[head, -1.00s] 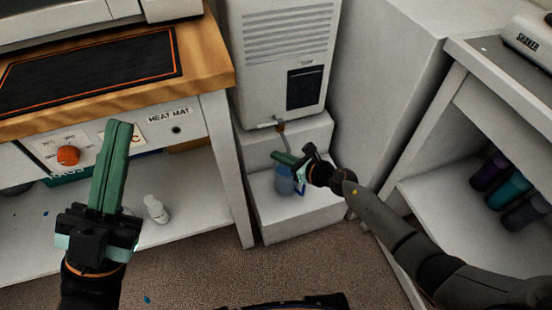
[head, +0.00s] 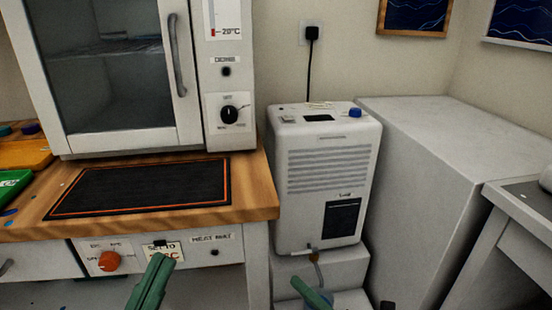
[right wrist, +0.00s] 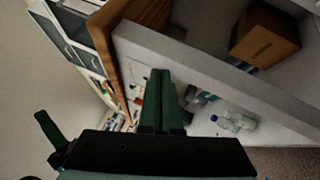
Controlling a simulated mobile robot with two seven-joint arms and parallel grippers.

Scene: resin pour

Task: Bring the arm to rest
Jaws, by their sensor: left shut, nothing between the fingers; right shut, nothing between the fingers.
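My left gripper (head: 158,262) is at the bottom left of the head view, its green fingers together and empty, in front of the heat mat drawer. My right gripper (head: 299,284) is at the bottom middle of the head view, in front of the white step under the dehumidifier. In the right wrist view its two green fingers (right wrist: 161,90) lie together with nothing between them. Most of both arms is out of the head view.
A wooden bench (head: 255,200) bears a black heat mat (head: 145,188) and a white oven (head: 110,75). A white dehumidifier (head: 325,165) stands beside it. A bluish container (head: 345,300) is partly hidden near my right gripper. A clear bottle (right wrist: 235,122) and cardboard box (right wrist: 265,35) show in the right wrist view.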

